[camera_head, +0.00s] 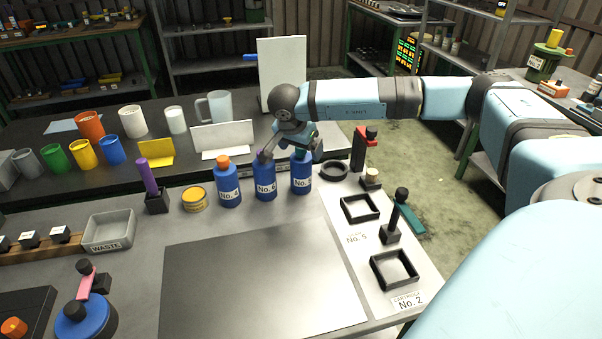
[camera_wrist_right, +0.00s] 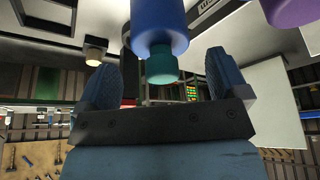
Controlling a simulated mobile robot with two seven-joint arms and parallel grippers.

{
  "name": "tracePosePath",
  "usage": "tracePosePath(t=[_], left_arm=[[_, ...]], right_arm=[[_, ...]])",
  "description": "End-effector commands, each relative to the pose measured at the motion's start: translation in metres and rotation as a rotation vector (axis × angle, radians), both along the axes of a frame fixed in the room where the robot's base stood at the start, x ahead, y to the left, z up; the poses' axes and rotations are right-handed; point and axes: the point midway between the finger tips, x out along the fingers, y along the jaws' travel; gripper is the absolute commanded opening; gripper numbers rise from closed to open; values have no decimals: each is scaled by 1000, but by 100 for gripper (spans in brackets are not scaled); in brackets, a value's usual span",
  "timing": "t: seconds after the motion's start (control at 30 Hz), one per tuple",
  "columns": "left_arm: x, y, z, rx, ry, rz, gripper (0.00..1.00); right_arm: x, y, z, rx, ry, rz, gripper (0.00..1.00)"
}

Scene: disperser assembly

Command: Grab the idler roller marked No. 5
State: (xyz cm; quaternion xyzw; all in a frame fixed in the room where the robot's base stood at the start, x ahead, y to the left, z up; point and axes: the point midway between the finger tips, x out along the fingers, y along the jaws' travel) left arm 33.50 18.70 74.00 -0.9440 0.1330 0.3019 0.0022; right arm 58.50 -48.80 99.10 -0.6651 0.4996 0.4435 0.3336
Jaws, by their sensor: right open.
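Three blue bottle-shaped pieces stand upright in a row on the bench. The left one (camera_head: 228,190) has an orange cap and reads No. 4. The middle one (camera_head: 265,184) has a purple top, and its label seems to read No. 6. The right one (camera_head: 302,178) has a teal cap; its label's digit is hard to read. My right gripper (camera_head: 293,150) is open over this right piece. In the right wrist view the teal cap (camera_wrist_right: 162,66) lies between the spread fingers (camera_wrist_right: 162,82), with gaps on both sides. My left gripper is out of view.
A black ring (camera_head: 334,171) and a red-topped black post (camera_head: 362,150) stand close to the right. Square black frames (camera_head: 394,269) line the right edge. A purple-handled tool (camera_head: 150,186) and yellow tin (camera_head: 194,199) stand left. The grey plate (camera_head: 260,280) in front is bare.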

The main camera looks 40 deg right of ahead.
Motion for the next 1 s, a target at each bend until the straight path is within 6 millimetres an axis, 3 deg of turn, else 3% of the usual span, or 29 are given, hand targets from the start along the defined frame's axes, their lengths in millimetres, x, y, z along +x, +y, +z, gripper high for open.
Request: tracePosePath(t=[0.2,0.47,0.87,1.0], left_arm=[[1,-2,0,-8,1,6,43],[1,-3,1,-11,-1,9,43],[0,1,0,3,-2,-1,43],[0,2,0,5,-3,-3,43]], right_arm=[[5,-11,-25,1,1,-1,92],[5,-12,-27,1,0,0,92],[5,-12,-27,1,0,0,3],[5,-12,-26,0,-1,-1,3]])
